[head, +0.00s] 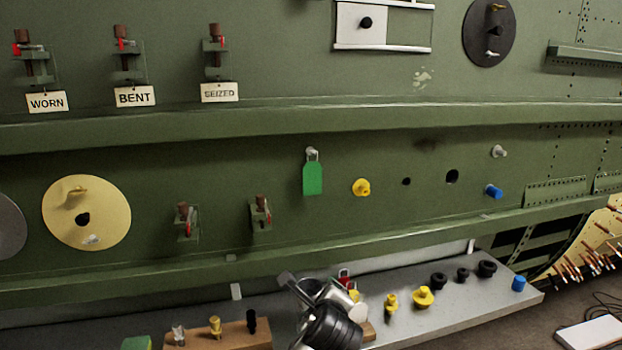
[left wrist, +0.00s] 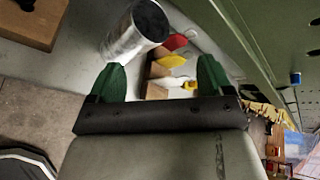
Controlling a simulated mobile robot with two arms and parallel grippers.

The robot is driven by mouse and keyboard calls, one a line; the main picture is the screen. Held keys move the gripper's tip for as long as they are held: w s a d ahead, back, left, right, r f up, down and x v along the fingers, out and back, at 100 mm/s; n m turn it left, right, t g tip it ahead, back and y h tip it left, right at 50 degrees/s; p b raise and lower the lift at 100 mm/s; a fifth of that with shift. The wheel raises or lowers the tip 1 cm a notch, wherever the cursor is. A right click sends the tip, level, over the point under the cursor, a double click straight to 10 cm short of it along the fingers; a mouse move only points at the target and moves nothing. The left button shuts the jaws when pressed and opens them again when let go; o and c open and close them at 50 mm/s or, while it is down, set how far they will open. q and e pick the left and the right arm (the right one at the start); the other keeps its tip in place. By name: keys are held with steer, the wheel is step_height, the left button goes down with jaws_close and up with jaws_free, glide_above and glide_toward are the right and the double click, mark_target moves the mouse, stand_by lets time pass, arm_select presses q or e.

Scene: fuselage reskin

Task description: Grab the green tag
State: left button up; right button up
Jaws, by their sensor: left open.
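The green tag (head: 313,179) hangs upright from a pale peg on the green fuselage wall, left of a yellow plug, and nothing touches it. My left gripper (left wrist: 162,82) shows in the left wrist view, its two green fingertips spread apart with nothing held between them. The tag on the wall is not seen in that view. A silver cylinder with a dark end (left wrist: 140,28) is just beyond the left finger. My right gripper is not clearly in view.
A grey shelf (head: 455,305) below the wall carries plugs and black rings. A green piece (head: 136,343) sits by a wooden block (head: 240,337). A silver and black part (head: 333,325) covers some shelf. A red tag (left wrist: 175,42) and yellow tag (left wrist: 170,60) stand beyond my left gripper.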

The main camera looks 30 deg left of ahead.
arm_select(q)
steer(key=w+a+r+m+t+y, duration=0.1)
steer(key=w+a+r+m+y, duration=0.25)
steer(key=r, duration=0.55)
steer(key=m+y, duration=0.2)
steer(key=m, duration=0.2)
glide_toward(313, 175)
steer(key=shift+y, duration=0.25)
steer(key=p+x, duration=0.3)
steer(key=x, duration=0.4)
steer(key=shift+w+a+f+p, duration=0.1)
steer(key=shift+w+a+p, duration=0.15)
steer(key=shift+p, duration=0.05)
steer(key=shift+w+a+f+t, duration=0.15)
steer(key=shift+w+a+t, duration=0.15)
steer(key=shift+a, duration=0.05)
steer(key=shift+c, duration=0.8)
steer(key=c, duration=0.8)
steer(key=shift+c, duration=0.2)
arm_select(e)
steer(key=r, duration=0.3)
steer(key=shift+w+d+r, duration=0.35)
steer(key=shift+w, duration=0.05)
